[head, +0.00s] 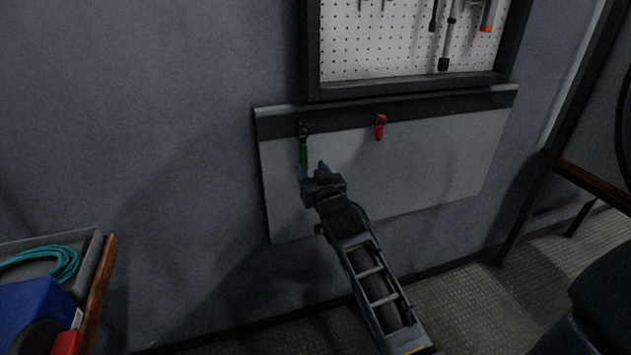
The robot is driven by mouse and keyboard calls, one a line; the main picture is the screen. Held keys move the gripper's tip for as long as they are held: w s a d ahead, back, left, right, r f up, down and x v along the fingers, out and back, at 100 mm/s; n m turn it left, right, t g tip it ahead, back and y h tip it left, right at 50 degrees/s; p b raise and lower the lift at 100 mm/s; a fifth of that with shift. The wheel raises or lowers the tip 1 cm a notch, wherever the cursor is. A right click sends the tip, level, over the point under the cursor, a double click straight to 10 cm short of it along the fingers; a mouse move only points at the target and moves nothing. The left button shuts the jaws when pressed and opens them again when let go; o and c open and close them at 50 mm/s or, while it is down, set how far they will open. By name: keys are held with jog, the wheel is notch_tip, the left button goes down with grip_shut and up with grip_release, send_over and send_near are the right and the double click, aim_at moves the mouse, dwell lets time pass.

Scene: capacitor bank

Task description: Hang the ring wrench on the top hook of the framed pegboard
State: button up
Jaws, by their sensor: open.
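The framed pegboard (400,60) shows at the upper right, cut off by the top edge, so its top hook cannot be made out. A slim green-handled tool (303,150), which looks like the ring wrench, hangs upright with its dark upper end at the black strip of a pale lower panel. My gripper (311,169) is open at the lower end of this tool, with its blue-tipped fingers pointing up toward the wall. The left finger overlaps the tool's lower end in the picture. I cannot tell whether they touch.
A small red item (380,126) hangs on the pale panel (400,170), right of the green tool. Several tools hang on the pegboard. At the lower left stands a tray (88,262) with a teal cable coil (62,264) and a blue box (35,308). A dark frame stands at right.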

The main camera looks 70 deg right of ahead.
aim_at(304, 155)
jog(key=b+x, duration=0.2)
jog(key=x, duration=0.2)
jog(key=shift+w+d+f, duration=0.15)
jog(key=shift+w, duration=0.05)
jog(key=shift+b+x, duration=0.45)
jog(key=shift+x, duration=0.55)
grip_shut()
dwell(0.6)
jog(key=shift+r, duration=0.3)
jog(key=shift+s+r+p, duration=0.1)
jog(key=shift+r+p, duration=0.2)
jog(key=shift+p, duration=0.15)
jog(key=shift+r, duration=0.1)
